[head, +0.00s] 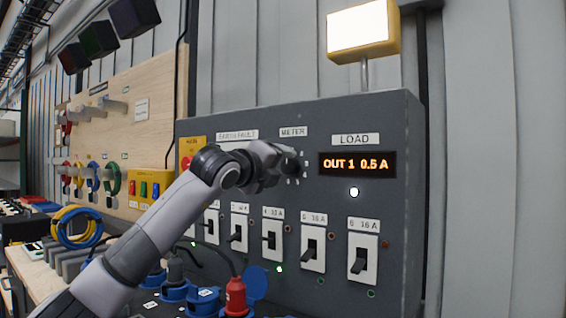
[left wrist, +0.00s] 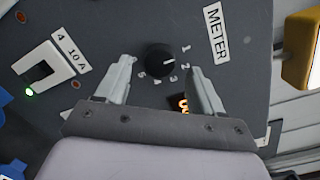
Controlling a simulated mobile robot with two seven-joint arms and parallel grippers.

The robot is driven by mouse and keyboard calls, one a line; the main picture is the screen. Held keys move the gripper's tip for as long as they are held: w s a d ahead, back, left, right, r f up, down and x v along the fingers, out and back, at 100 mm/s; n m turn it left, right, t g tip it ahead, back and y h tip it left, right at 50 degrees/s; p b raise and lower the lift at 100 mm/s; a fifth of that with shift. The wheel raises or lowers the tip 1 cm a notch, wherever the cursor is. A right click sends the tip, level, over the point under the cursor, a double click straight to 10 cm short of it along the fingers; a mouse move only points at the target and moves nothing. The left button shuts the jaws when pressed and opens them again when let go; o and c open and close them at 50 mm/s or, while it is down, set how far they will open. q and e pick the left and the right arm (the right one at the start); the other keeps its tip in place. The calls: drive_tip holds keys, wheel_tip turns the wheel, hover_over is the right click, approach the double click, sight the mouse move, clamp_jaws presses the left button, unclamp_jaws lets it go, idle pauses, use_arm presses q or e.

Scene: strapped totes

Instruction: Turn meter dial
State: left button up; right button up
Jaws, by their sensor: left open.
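The meter dial is a round black knob (left wrist: 158,57) with a white pointer line and numbers around it, under a METER label (left wrist: 215,34). The pointer is toward the low numbers, near 1. In the head view my left gripper (head: 284,164) is at the panel just below the METER label and largely covers the dial. In the left wrist view the open fingers (left wrist: 161,68) stand one on each side of the knob, with gaps between them and it. The display (head: 357,164) reads OUT 1 0.5 A. My right gripper is not in view.
The grey panel (head: 408,200) holds a row of switches, including a 16 A one (head: 362,252) at the right. Below are blue sockets and a red plug (head: 236,295). A lit yellow-framed lamp (head: 362,28) stands above. Coiled cables (head: 80,228) lie at the left.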

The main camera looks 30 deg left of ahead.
sight(290, 167)
use_arm(q)
drive_tip(key=shift+w, duration=1.05)
drive_tip(key=c, duration=1.1)
drive_tip(key=shift+o, duration=0.2)
